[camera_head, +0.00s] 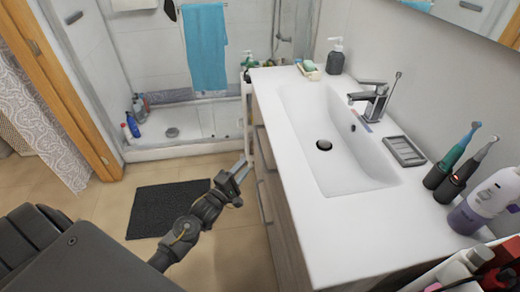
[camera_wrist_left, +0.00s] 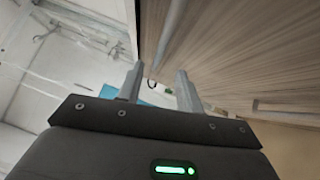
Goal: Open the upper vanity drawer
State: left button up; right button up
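The vanity (camera_head: 290,225) has a white basin top and wood-grain drawer fronts facing left in the head view. The fronts are seen at a steep angle and look shut. My left gripper (camera_head: 238,172) is beside them, below the counter edge. In the left wrist view its two fingers (camera_wrist_left: 160,87) are apart with nothing held between them. A long bar handle (camera_wrist_left: 172,35) runs along the wood front (camera_wrist_left: 235,45) ahead of the fingertips. I cannot tell whether the fingers touch it. A second handle (camera_wrist_left: 285,108) shows on the right. My right gripper is out of view.
Toothbrushes (camera_head: 455,160), a soap dish (camera_head: 404,151), a soap pump (camera_head: 336,57) and bottles (camera_head: 490,200) stand on the counter. A dark mat (camera_head: 165,208) lies on the floor left of the vanity. The shower tray (camera_head: 190,125) is behind.

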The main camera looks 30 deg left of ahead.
aim_at(260, 147)
pick_arm(q)
jog(key=w, duration=0.3)
jog(key=w+d+r, duration=0.1)
jog(key=w, duration=0.3)
jog(key=w+p, duration=0.1)
jog(key=w, duration=0.2)
jog(key=shift+w+d+r, duration=0.15)
jog(key=shift+w+d, duration=0.05)
jog(key=shift+w, duration=0.15)
grip_shut()
